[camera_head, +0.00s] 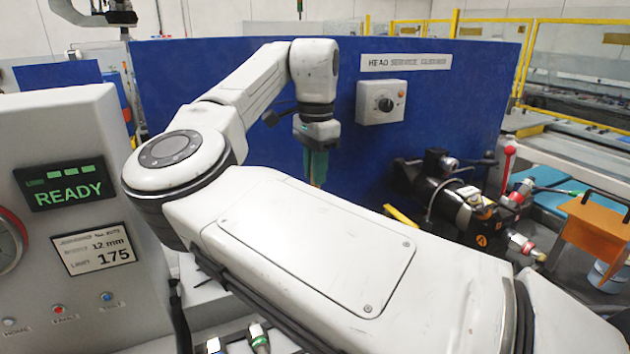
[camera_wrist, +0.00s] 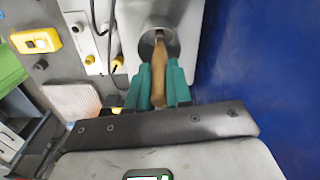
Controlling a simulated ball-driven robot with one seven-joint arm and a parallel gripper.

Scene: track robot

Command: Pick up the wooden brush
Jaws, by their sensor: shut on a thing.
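The wooden brush (camera_wrist: 158,72) shows in the wrist view as a light brown, tapered wooden piece. It lies between the two green fingers of my gripper (camera_wrist: 160,80), which are shut on it. Its far end overlaps a round metal part (camera_wrist: 158,44) with a dark opening; I cannot tell whether it touches or enters it. In the head view my gripper (camera_head: 317,165) hangs down in front of the blue wall, and its lower end is partly hidden by my arm.
The blue wall (camera_wrist: 240,60) stands close on the right in the wrist view. A yellow device (camera_wrist: 36,40), dark hoses and a green box (camera_wrist: 10,72) are on the left. In the head view, a control box (camera_head: 381,101) and a black motor-like unit (camera_head: 455,205) stand right of my gripper.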

